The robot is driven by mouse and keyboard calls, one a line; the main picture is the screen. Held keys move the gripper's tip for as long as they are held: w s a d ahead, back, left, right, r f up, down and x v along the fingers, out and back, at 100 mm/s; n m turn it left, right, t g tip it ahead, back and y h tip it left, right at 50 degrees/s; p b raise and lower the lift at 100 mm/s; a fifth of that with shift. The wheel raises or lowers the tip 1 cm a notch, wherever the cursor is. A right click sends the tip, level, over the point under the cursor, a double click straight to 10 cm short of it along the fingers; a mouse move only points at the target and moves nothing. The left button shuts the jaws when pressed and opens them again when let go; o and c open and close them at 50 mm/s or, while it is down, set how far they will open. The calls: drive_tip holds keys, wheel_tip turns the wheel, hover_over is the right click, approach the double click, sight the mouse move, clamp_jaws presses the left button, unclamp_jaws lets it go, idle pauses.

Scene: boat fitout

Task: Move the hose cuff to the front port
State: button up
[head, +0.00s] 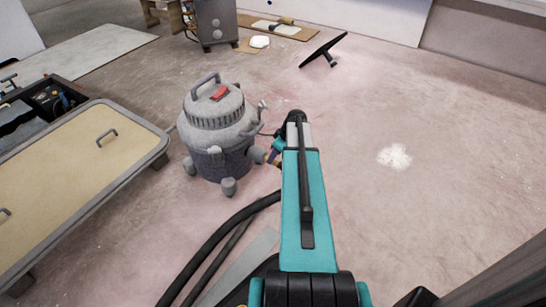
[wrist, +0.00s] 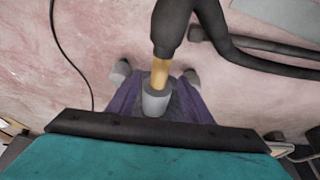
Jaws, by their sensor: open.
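The grey shop vacuum (head: 218,135) with a red switch stands on the floor, left of my arm. Its grey front port (head: 258,155) points right, towards my arm; it also shows in the wrist view (wrist: 155,102). The tan hose cuff (wrist: 160,73), on the end of the black hose (wrist: 172,25), lines up with the port and meets or overlaps its mouth. I cannot tell how deep it sits. My gripper (head: 276,146) is open close by the port and cuff, mostly hidden behind my arm. A wide dark edge and teal part cover the bottom of the wrist view.
A tan-topped bench (head: 70,175) stands at the left, close to the vacuum. The black hose loops along the floor at the front, beside a grey strip (head: 235,268). A black floor nozzle (head: 323,50) lies behind. The floor at the right is clear except a white powder patch (head: 394,156).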

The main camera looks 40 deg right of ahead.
drive_tip(key=p+v, duration=0.2)
drive_tip(key=v, duration=0.7)
drive_tip(key=shift+r+p, duration=0.25)
drive_tip(key=shift+p, duration=0.05)
